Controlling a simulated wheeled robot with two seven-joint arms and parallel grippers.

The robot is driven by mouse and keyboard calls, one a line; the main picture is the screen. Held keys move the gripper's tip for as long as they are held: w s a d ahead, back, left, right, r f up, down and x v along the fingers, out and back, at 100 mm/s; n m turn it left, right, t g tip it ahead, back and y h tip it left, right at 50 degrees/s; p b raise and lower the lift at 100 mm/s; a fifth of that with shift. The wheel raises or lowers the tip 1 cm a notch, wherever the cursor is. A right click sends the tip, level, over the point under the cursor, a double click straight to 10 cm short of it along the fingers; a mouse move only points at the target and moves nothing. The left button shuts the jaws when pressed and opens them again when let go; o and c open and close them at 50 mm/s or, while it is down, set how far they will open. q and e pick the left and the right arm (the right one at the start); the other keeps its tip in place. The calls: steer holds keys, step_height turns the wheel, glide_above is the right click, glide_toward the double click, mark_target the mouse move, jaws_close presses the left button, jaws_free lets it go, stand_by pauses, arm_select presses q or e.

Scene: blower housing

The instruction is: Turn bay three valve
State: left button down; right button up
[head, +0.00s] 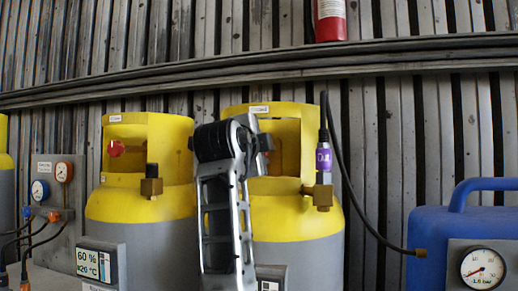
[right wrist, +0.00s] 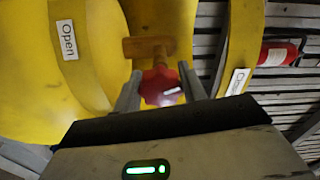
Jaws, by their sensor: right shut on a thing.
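A yellow and grey gas cylinder (head: 298,225) with a yellow collar stands in the middle of the head view. My arm rises in front of it and hides its valve there. In the right wrist view the red valve knob (right wrist: 162,88) sits on a brass stem (right wrist: 148,47) inside the yellow collar (right wrist: 85,50). My right gripper (right wrist: 160,82) is shut on this knob, one finger on each side. An "Open" label (right wrist: 67,40) is on the collar at the left, and a partly covered label (right wrist: 238,80) is at the right. My left gripper is out of view.
A second yellow cylinder (head: 135,210) with a red knob (head: 116,148) stands to the left. A hose (head: 350,190) runs from the purple-tagged fitting (head: 323,157) to a blue tank (head: 435,235). A gauge panel (head: 55,195) stands far left. A red extinguisher (head: 330,20) hangs above.

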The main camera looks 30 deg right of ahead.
steer(key=shift+f+m+p, duration=0.15)
steer(key=shift+m+p, duration=0.2)
steer(key=shift+m, duration=1.85)
steer(key=o, duration=1)
steer(key=shift+s, duration=0.1)
steer(key=shift+c, duration=0.2)
steer(key=b+v, duration=0.2)
steer(key=v, duration=1.4)
